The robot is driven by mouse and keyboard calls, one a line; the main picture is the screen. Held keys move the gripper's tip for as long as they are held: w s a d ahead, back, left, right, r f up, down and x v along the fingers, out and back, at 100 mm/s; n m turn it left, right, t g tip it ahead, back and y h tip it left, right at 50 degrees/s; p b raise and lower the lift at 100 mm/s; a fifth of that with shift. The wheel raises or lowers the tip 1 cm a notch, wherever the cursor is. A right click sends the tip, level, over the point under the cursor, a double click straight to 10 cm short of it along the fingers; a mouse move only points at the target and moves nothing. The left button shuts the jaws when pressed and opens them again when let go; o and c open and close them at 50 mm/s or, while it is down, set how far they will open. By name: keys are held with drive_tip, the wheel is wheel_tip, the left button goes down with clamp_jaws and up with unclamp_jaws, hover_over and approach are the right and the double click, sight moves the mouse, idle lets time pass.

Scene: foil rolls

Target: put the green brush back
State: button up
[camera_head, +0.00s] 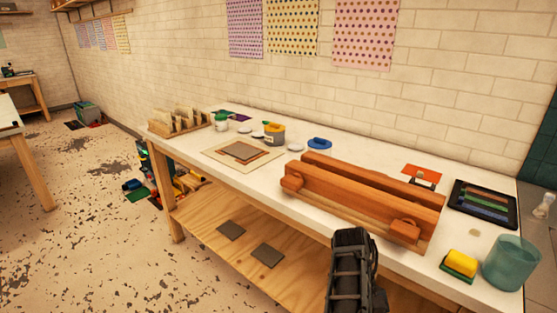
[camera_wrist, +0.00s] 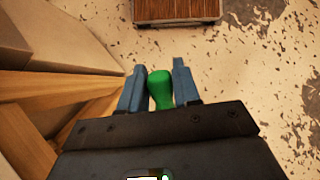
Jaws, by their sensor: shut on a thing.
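In the wrist view my gripper (camera_wrist: 158,78) is shut on the green brush (camera_wrist: 160,90). Only a rounded green end of the brush shows, between the two blue-grey fingers. It is held out over the speckled floor, beside pale wooden boards at the left of that view. In the head view a dark part of my arm (camera_head: 350,272) stands in front of the workbench's front edge. The fingers and the brush cannot be made out there.
The white workbench (camera_head: 380,160) carries a long wooden press (camera_head: 360,197), a black tray (camera_head: 466,211) with coloured strips, a teal cup (camera_head: 511,264) and a yellow-green block (camera_head: 461,264). A wooden shelf (camera_head: 205,207) lies below. A brown box (camera_wrist: 178,10) is on the floor.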

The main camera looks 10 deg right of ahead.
drive_tip(key=shift+m+y, duration=0.4)
drive_tip(key=shift+m, duration=0.4)
drive_tip(key=shift+w+a+f+b, duration=0.3)
drive_tip(key=shift+a+f+b, duration=0.1)
drive_tip(key=shift+a+f, duration=0.45)
drive_tip(key=shift+w+a+f+b, duration=0.25)
drive_tip(key=shift+a+f+b, duration=0.15)
drive_tip(key=shift+a+f, duration=0.4)
